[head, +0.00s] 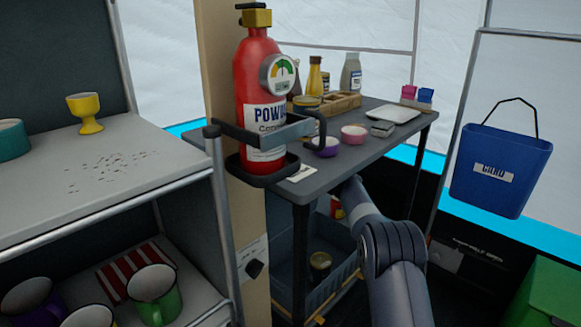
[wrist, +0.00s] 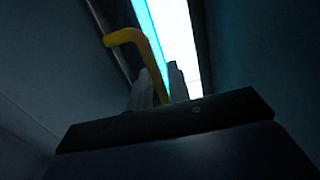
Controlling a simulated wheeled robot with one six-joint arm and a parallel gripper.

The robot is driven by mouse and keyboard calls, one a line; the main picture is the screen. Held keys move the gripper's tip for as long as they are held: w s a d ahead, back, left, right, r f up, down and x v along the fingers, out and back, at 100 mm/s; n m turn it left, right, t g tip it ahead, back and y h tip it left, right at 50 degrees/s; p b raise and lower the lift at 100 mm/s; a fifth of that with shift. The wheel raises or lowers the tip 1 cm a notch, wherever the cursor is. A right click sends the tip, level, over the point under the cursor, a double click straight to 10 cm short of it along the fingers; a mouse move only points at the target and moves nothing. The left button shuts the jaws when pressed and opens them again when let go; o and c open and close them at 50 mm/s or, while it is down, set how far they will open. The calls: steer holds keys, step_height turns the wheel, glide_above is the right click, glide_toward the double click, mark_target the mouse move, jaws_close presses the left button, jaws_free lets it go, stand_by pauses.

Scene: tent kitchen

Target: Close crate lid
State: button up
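A dark blue crate (head: 290,268) sits under the grey table in the head view. Its inside shows, with a dark tin (head: 320,262) in it, and a yellow strip (head: 322,303) lies along its lower front. I cannot make out the lid for certain. My arm reaches in under the table, and my gripper is hidden there in the head view. In the wrist view the two grey fingers of my gripper (wrist: 160,86) stand a little apart. A bent yellow handle (wrist: 128,37) runs down between or behind them; I cannot tell whether they touch it.
The grey table (head: 391,147) stands above the crate, its leg (head: 299,262) close by. A red fire extinguisher (head: 259,95) hangs on the post at left. A blue bin (head: 500,172) hangs at right. Dark walls close in around my gripper.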

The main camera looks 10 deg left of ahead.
steer(key=shift+w+a, duration=0.35)
steer(key=shift+a, duration=0.1)
steer(key=shift+c, duration=0.5)
jaws_close()
